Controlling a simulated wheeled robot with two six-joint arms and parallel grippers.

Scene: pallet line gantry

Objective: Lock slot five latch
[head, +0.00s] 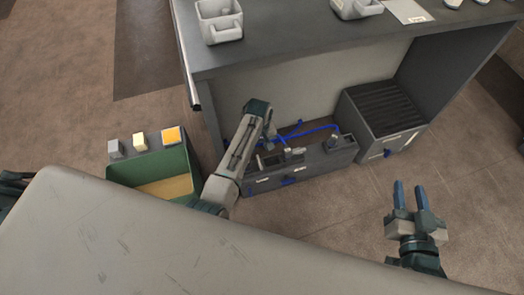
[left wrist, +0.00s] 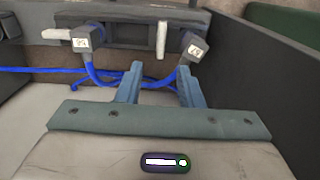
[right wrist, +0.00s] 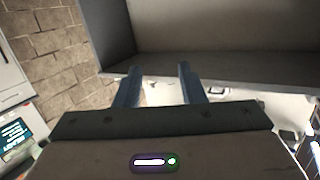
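A long low grey housing (head: 262,185) stands on the floor below the bench, with blue cables at its back. In the left wrist view two dark connectors (left wrist: 82,38) (left wrist: 194,47) with white number tags sit on blue cables. A white lever (left wrist: 162,38) hangs upright between them, and another white lever (left wrist: 56,33) lies sideways at the left. I cannot tell which slot is five. My left gripper (left wrist: 159,84) is open and empty, just short of the levers and connectors. My right gripper (head: 410,188) is open and empty over bare floor, far from the housing; its fingers show in the right wrist view (right wrist: 157,85).
A grey ribbed crate (head: 362,139) stands right of the housing. A green bin (head: 127,178) stands to its left. The bench top (head: 290,40) overhangs behind, carrying white trays (head: 222,32). Floor is free around my right gripper.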

